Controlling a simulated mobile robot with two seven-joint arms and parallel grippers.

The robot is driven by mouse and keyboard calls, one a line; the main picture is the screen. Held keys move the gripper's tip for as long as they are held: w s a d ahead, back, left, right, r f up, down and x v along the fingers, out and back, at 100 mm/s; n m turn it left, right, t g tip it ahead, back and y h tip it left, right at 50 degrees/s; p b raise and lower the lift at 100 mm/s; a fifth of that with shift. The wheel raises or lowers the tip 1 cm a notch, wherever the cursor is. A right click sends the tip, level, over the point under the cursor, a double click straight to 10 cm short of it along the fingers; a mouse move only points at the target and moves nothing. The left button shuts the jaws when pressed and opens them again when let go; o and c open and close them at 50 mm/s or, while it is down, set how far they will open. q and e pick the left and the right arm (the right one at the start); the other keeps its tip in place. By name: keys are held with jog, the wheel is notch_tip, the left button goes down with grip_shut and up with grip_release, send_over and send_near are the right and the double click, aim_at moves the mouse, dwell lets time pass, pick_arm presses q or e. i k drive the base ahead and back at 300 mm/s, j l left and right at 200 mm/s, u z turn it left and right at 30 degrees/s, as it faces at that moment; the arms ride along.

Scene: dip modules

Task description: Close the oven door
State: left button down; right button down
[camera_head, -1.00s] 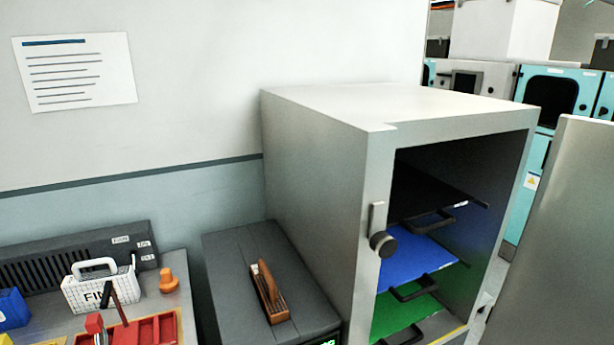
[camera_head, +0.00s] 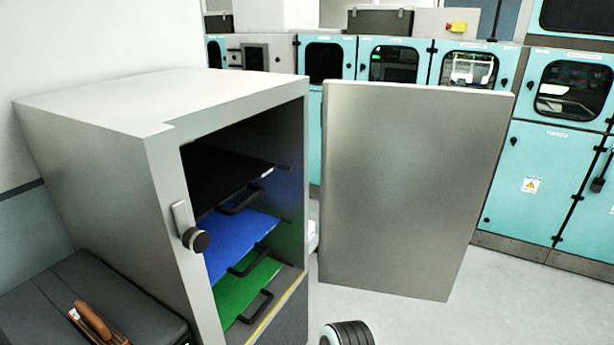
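The oven (camera_head: 100,110) is a grey box at the left of the head view, with its front open. Its door (camera_head: 412,190) is a plain grey panel swung wide open to the right of the opening. A latch with a dark round knob (camera_head: 196,240) sits on the left edge of the oven's front. Inside are a black tray (camera_head: 225,165), a blue tray (camera_head: 238,240) and a green tray (camera_head: 245,290), each with a dark handle. Neither of my grippers is clearly visible; a dark ribbed round part at the bottom centre is cut off by the frame edge.
A dark grey case (camera_head: 90,300) with a brown-handled tool (camera_head: 95,325) on it stands left of the oven. Teal machine cabinets (camera_head: 540,190) line the back and right. The pale floor (camera_head: 380,315) beyond and below the door is clear.

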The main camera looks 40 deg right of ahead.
aim_at(407, 170)
jog(key=l+z, duration=0.1)
jog(key=l, duration=0.85)
jog(key=l+z, duration=0.1)
jog(key=l, duration=0.8)
jog(key=i+l+z, duration=0.1)
jog(key=l, duration=1.4)
jog(key=k+l+u, duration=0.1)
jog(key=l, duration=0.4)
jog(key=l+u, duration=0.35)
jog(key=l, duration=0.15)
jog(key=k+l+u, duration=0.15)
jog(key=l+u, duration=1.15)
jog(key=l, duration=0.15)
jog(key=i+l+u, duration=0.15)
jog(key=l, duration=0.35)
jog(key=l+u, duration=0.15)
jog(key=l, duration=0.35)
jog(key=l+u, duration=0.35)
jog(key=l, duration=0.2)
jog(key=k, duration=0.05)
